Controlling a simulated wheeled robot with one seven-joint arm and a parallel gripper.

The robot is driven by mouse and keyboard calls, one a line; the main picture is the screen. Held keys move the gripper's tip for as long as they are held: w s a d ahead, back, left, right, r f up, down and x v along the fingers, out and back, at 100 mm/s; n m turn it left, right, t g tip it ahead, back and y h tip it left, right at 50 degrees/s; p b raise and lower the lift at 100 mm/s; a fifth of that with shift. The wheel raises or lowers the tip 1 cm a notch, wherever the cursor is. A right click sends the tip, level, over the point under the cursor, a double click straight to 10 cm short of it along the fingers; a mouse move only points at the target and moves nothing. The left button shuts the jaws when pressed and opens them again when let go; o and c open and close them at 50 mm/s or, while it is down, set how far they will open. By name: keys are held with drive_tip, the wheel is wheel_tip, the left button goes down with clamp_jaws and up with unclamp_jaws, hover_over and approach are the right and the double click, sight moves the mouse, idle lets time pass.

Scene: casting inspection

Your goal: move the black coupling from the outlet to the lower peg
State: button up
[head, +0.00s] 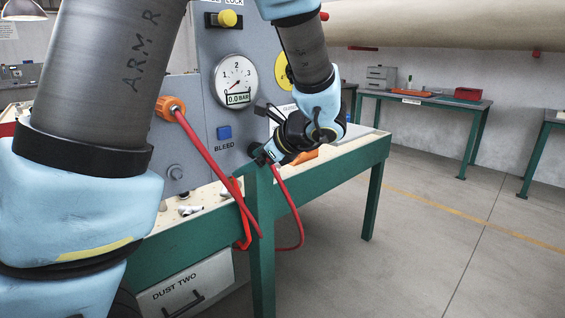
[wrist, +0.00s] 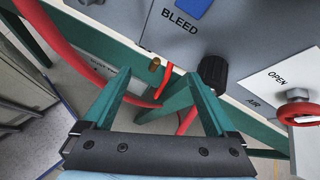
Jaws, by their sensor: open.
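The black coupling (wrist: 213,72) sits on the grey panel below and right of the BLEED label in the wrist view. In the head view the coupling (head: 254,150) is a dark round shape partly hidden by my gripper (head: 264,157). In the wrist view my gripper (wrist: 156,80) is open and empty. The coupling is just beyond and right of its right fingertip, not between the fingers. A grey peg (head: 174,172) stands low on the panel at the left in the head view, bare. The outlet itself is hidden.
An orange coupling (head: 171,108) with a red hose (head: 208,165) sits above the grey peg. The hose hangs over the green bench edge (head: 300,205). A brass stub (wrist: 155,64) and a red valve handle (wrist: 298,94) show in the wrist view.

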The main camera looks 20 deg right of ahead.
drive_tip(key=d+r+m+t+h, duration=0.1)
drive_tip(key=d+r+m+t, duration=0.2)
drive_tip(key=d, duration=0.4)
drive_tip(key=shift+m, duration=0.4)
drive_tip(key=x, duration=1)
drive_tip(key=shift+w+d+f, duration=0.15)
drive_tip(key=shift+w+f, duration=0.25)
drive_tip(key=shift+c, duration=0.4)
clamp_jaws()
